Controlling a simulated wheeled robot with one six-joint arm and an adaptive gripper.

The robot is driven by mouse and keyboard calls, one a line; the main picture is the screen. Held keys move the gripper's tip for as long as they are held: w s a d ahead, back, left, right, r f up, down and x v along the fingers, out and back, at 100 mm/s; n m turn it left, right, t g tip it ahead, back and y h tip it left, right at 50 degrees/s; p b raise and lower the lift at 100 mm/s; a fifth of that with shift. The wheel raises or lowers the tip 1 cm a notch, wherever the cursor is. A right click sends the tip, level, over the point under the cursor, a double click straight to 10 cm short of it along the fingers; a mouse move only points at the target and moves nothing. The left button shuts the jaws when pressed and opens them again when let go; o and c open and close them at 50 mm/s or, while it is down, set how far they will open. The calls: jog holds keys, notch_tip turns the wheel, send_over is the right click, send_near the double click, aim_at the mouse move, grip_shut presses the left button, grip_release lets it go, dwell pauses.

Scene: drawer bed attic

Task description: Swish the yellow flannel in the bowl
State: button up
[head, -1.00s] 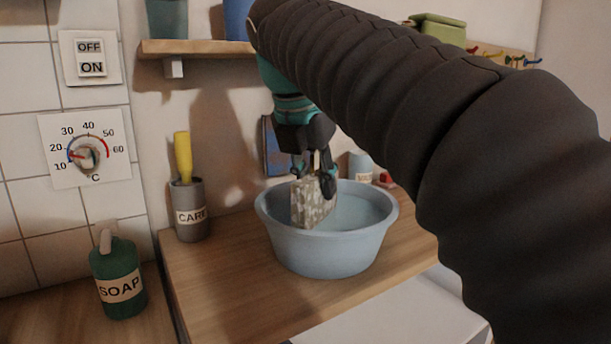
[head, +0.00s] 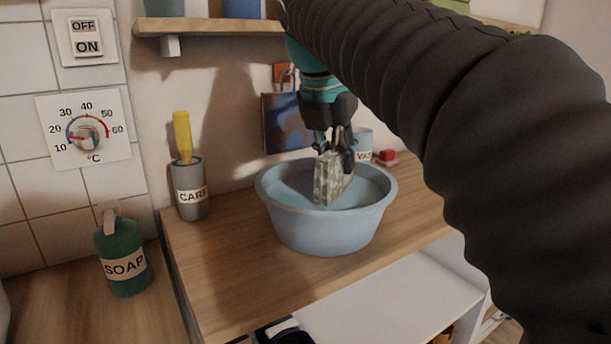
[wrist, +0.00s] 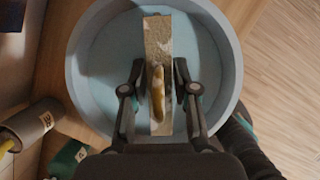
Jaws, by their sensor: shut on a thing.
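The flannel (head: 328,182) hangs upright as a stiff, flat piece, mottled tan and pale grey in the head view. In the wrist view the flannel (wrist: 158,38) looks tan-yellow with whitish patches and a raised yellow ridge between the fingers. My gripper (head: 334,150) is shut on this ridge, also seen in the wrist view (wrist: 158,86). The pale blue bowl (head: 325,233) stands on the wooden top with light blue water in it.
A grey CARE pot (head: 191,197) with a yellow handle stands left of the bowl. A green SOAP bottle (head: 124,262) is at the lower left. A labelled cup (head: 364,142) and a red item (head: 386,156) sit behind. A shelf (head: 205,28) is above. Wood right of the bowl is clear.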

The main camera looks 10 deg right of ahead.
aim_at(316, 160)
jog(key=shift+s+a+p, duration=0.25)
jog(key=shift+s+a, duration=0.1)
jog(key=shift+a, duration=0.6)
jog(key=shift+s+a+p, duration=0.25)
jog(key=shift+s+a, duration=0.05)
jog(key=shift+a, duration=0.6)
jog(key=shift+w+d+p, duration=0.2)
jog(key=shift+d, duration=0.3)
jog(key=shift+w+d+p, duration=0.15)
jog(key=shift+d, duration=0.3)
jog(key=shift+w+d+p, duration=0.3)
jog(key=shift+d+p, duration=0.1)
jog(key=shift+d, duration=0.55)
jog(key=shift+s+a+p, duration=0.2)
jog(key=shift+s+a, duration=0.1)
jog(key=shift+a, duration=0.65)
jog(key=shift+s+a+p, duration=0.2)
jog(key=shift+s+a, duration=0.1)
jog(key=shift+a, duration=0.65)
jog(key=shift+w+d, duration=0.3)
jog(key=shift+d, duration=0.65)
jog(key=shift+d, duration=0.1)
